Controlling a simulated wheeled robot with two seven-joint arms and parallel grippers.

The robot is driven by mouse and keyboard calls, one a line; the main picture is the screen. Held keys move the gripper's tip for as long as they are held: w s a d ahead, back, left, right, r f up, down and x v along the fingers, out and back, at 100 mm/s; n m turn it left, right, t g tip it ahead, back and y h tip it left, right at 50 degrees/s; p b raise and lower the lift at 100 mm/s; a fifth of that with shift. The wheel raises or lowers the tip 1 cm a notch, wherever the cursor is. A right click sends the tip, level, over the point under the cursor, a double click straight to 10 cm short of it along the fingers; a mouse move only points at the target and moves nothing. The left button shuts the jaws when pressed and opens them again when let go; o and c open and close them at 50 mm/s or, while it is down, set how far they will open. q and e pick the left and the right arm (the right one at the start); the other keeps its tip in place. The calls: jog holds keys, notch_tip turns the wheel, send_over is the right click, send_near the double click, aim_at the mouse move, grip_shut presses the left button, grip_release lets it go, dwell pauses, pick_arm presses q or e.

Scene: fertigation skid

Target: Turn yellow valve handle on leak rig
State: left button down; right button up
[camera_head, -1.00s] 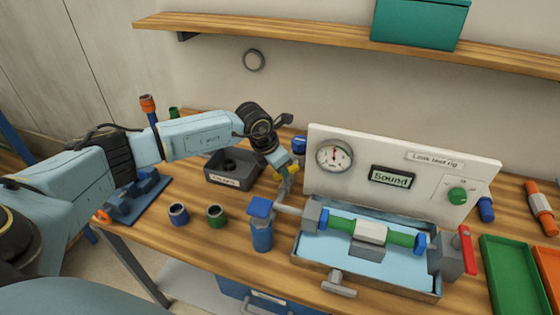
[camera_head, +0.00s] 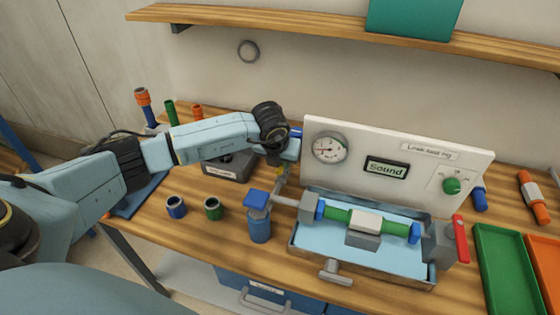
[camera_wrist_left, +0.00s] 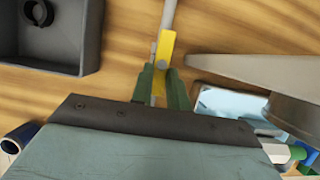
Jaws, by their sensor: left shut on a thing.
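The yellow valve handle (camera_wrist_left: 164,48) lies between the green fingers of my left gripper (camera_wrist_left: 162,78) in the left wrist view. The gripper is shut on it. In the head view, a small bit of the yellow handle (camera_head: 279,171) shows under my left wrist, which hides most of it and the fingertips. It sits on the grey pipe at the left end of the leak test rig (camera_head: 400,150). The rig has a white panel, a round gauge (camera_head: 330,148) and a display reading "Sound" (camera_head: 386,168). My right gripper is not in view.
A dark bin (camera_head: 229,167) stands left of the handle. A blue ring (camera_head: 176,207), a green ring (camera_head: 213,208) and a blue cylinder (camera_head: 260,230) stand nearer the front. A water tray (camera_head: 360,268) holds the green pipe. A green tray (camera_head: 505,270) is at the right.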

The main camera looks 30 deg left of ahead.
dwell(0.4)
pick_arm(q)
jog(key=c, duration=1.4)
grip_release()
jog(key=shift+o, duration=0.2)
jog(key=v, duration=1.3)
jog(key=shift+r, duration=0.2)
